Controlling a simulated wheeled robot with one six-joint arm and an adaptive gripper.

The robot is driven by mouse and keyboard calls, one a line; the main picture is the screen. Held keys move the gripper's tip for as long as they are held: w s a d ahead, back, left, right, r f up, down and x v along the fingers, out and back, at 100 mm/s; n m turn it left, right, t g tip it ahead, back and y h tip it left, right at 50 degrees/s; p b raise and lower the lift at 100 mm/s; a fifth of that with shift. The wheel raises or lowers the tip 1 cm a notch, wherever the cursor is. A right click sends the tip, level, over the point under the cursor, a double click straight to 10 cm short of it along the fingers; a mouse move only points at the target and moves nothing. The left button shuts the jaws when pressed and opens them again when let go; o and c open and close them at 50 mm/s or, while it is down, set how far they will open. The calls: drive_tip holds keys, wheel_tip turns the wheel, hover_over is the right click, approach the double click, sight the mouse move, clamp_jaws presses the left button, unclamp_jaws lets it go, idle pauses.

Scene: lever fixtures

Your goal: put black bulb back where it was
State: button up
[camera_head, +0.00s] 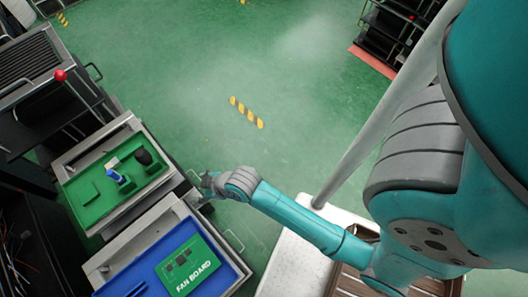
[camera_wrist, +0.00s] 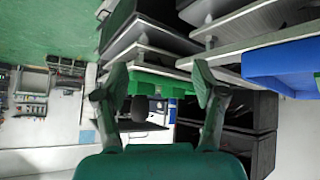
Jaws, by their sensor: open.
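The black bulb (camera_head: 143,156) sits at the upper right of a green insert in the left tray (camera_head: 85,212) in the head view. A blue and white piece (camera_head: 116,175) stands beside it on the same green insert. My gripper (camera_head: 207,182) is to the right of that tray, apart from the bulb. In the wrist view my gripper (camera_wrist: 155,84) is open, with nothing held between its fingers. I cannot make out the bulb for sure in the wrist view.
A blue tray (camera_head: 232,272) with a green fan board (camera_head: 187,266) lies just below the green one. A red knob (camera_head: 60,75) stands on a rack at left. Green floor (camera_head: 200,60) is open, with a yellow-black strip (camera_head: 246,112).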

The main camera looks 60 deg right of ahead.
drive_tip(key=s+r+m+t+h, duration=0.1)
drive_tip(key=s+r+t, duration=0.15)
drive_tip(key=s, duration=0.55)
drive_tip(key=s+r+m+t, duration=0.1)
drive_tip(key=s+r, duration=0.2)
drive_tip(key=s, duration=0.5)
drive_tip(key=s+r+m+t, duration=0.1)
drive_tip(key=s+r+t, duration=0.2)
drive_tip(key=s+r, duration=0.8)
drive_tip(key=shift+a+r, duration=0.15)
drive_tip(key=shift+r, duration=0.65)
